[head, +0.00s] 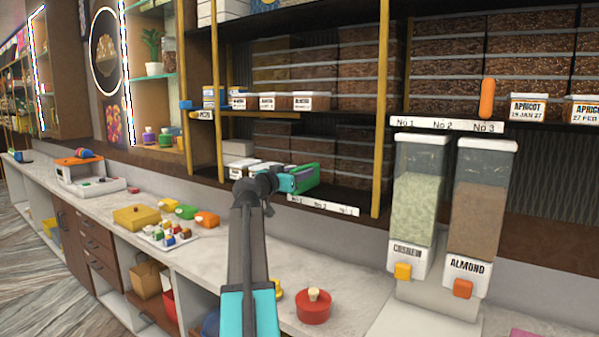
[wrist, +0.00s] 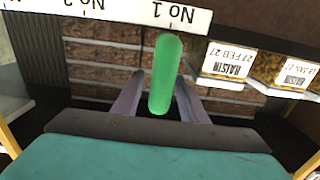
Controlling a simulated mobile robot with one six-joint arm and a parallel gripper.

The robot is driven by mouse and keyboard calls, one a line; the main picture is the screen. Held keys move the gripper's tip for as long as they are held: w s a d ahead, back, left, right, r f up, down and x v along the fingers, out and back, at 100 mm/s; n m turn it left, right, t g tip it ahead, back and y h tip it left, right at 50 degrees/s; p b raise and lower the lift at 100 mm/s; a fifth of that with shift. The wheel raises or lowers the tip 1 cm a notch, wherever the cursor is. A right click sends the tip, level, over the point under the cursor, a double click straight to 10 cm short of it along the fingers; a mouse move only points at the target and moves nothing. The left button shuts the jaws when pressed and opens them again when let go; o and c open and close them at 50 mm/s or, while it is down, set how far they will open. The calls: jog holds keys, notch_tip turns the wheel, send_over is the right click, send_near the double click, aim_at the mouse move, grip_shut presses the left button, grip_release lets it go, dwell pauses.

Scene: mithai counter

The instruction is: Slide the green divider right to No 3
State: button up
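The green divider (wrist: 165,75) has a rounded upright front and stands by the No 1 mark of the white label strip (wrist: 110,12) in the wrist view. In the head view green shows beside my gripper (head: 300,181), at the lower shelf above its label strip (head: 322,205); my gripper hides part of the divider (head: 308,173). In the wrist view the two fingers stand apart, one on each side of the divider. A gap shows on the left; the right finger is very close, and contact is unclear.
White-lidded boxes (head: 252,170) stand left of my gripper on the same shelf. A yellow post (head: 381,110) stands to the right. An orange divider (head: 487,98) is at No 3 on another strip. Two dispensers (head: 418,190) stand on the counter at right.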

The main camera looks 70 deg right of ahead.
jog(key=shift+d, duration=0.1)
jog(key=shift+c, duration=0.4)
grip_shut()
